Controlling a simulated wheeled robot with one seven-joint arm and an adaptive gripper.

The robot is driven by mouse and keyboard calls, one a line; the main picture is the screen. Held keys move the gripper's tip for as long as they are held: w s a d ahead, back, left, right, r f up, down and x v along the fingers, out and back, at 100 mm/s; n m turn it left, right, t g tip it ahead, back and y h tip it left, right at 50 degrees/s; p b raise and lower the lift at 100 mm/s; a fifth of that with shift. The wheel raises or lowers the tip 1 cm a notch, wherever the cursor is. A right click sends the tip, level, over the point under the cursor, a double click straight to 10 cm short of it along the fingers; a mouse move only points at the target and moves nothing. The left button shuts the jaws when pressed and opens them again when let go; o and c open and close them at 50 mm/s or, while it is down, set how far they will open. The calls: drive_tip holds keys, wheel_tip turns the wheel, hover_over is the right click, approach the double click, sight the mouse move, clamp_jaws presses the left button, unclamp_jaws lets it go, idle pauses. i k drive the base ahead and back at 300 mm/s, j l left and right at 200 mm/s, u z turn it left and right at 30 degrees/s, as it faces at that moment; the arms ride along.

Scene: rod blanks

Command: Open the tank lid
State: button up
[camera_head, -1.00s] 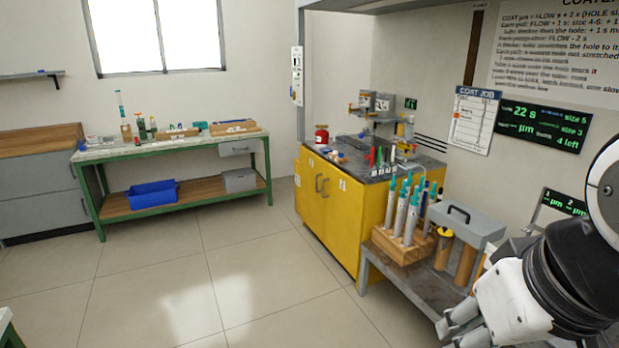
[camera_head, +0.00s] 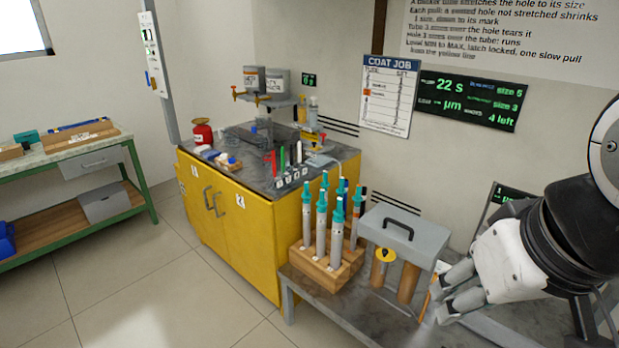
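A grey box-like cover with a black handle on top (camera_head: 400,237) stands on the low bench at the right, above brown cylinders (camera_head: 407,282); it is the only lid-like thing that I can make out. It sits level and looks closed. I cannot tell if it is the tank lid. My gripper (camera_head: 438,302) is at the right, just right of and below the grey cover, apart from it in the picture. Its two pale fingers point left with a gap between them, and I see nothing held there.
A wooden rack (camera_head: 325,270) of teal-topped tubes stands left of the grey cover. A yellow cabinet (camera_head: 245,235) with a cluttered dark top is behind it. A green workbench (camera_head: 140,180) is at the far left. The floor (camera_head: 150,290) at the lower left is clear.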

sight(419, 241)
drive_tip(key=i+z, duration=0.25)
drive_tip(key=z, duration=0.15)
drive_tip(key=i+z, duration=0.25)
drive_tip(key=z, duration=0.2)
